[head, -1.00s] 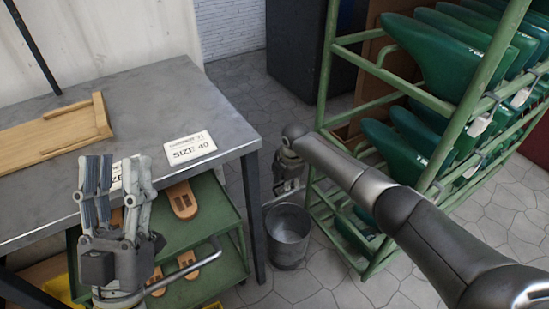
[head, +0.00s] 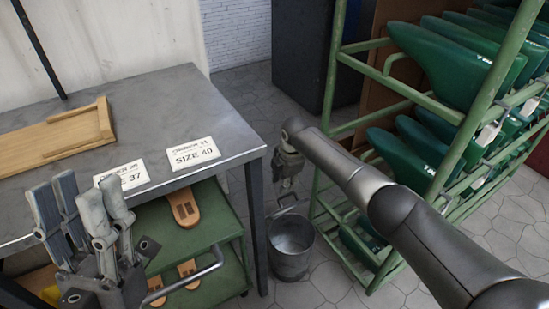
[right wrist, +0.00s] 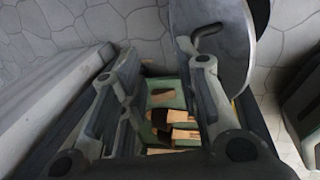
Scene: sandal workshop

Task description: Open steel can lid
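The steel can (head: 290,262) stands on the floor beside the table. In the head view its round mouth is uncovered and I see into its dark inside. In the right wrist view a round steel lid (right wrist: 228,50) with a small bent handle (right wrist: 211,35) stands raised, overlapping one finger. I cannot tell whether they touch. My right gripper (head: 287,182) is just above the can; in the right wrist view (right wrist: 163,70) its fingers are apart with nothing between them. My left gripper (head: 78,195) is open and empty at the table's front edge.
The grey table (head: 150,95) carries a wooden tray (head: 60,128) and size cards (head: 193,152). A green cart (head: 205,240) with sandal soles stands under it. A green rack (head: 340,215) with green forms is close on the can's right. Tiled floor (head: 330,285) is clear in front.

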